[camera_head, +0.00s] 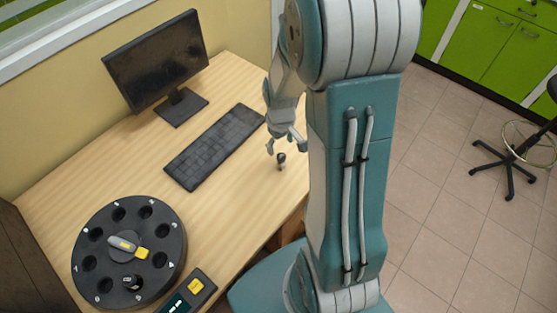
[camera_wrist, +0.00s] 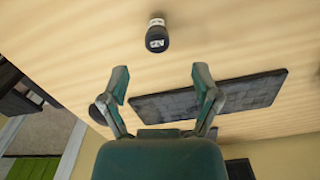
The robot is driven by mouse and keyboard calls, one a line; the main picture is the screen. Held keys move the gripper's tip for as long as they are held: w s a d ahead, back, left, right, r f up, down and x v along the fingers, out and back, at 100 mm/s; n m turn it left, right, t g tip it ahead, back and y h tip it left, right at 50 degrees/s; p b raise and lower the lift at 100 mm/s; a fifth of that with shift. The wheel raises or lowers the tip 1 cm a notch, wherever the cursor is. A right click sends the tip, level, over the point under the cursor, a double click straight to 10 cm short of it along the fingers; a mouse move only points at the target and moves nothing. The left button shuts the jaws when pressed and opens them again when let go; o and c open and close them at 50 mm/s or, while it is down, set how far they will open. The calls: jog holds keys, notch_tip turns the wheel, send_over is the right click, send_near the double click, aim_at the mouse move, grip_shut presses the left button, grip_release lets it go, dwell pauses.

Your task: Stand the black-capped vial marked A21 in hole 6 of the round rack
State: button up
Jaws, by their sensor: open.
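A small vial with a black cap (camera_head: 281,158) stands on the wooden table, right of the keyboard. In the wrist view its black cap (camera_wrist: 157,40) has a pale mark that is too small to read. My gripper (camera_head: 285,145) is just above and beside this vial, apart from it. In the wrist view my gripper (camera_wrist: 160,78) is open with nothing between its fingers, and the vial is beyond the fingertips. The round black rack (camera_head: 90,222) is at the lower left, with numbered holes around its rim. The numbers are too small to read surely.
A yellow-capped vial (camera_head: 128,246) lies across the rack's middle. A dark-capped vial (camera_head: 131,282) stands in a front hole. A small device with a yellow part (camera_head: 196,286) is beside the rack. The keyboard (camera_head: 215,147) and monitor (camera_head: 155,60) stand behind. Bare table lies between rack and gripper.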

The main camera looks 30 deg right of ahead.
aim_at(281, 156)
jog(key=f, duration=0.6)
jog(key=shift+d, duration=0.25)
jog(key=shift+w+f, duration=0.1)
jog(key=shift+f, duration=0.3)
jog(key=shift+a, duration=0.1)
grip_shut()
